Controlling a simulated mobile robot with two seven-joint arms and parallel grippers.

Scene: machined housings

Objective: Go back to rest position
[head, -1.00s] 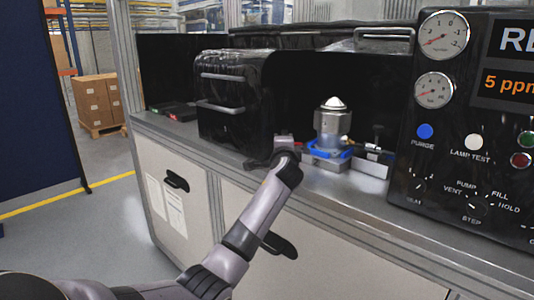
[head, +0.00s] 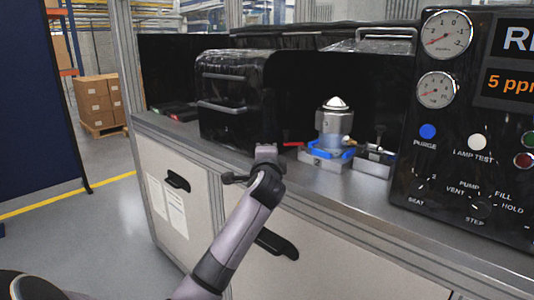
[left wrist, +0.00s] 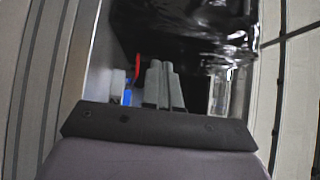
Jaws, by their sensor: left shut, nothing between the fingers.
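My left gripper (head: 266,150) is at the front edge of the bench, left of the fixture, with its arm coming up from below. In the left wrist view its two grey fingers (left wrist: 164,85) are together with nothing between them. The machined metal housing (head: 334,120) with a white domed top stands upright in a blue fixture (head: 330,157) on the bench. The gripper is apart from it. A red lever (head: 293,144) shows between gripper and fixture, and also in the left wrist view (left wrist: 138,67). My right gripper is not in view.
A black glossy case (head: 232,110) with handles stands behind the gripper. A black control panel (head: 465,130) with gauges and knobs is on the right. A clamp block (head: 374,162) sits beside the fixture. The floor (head: 115,225) left of the bench is clear.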

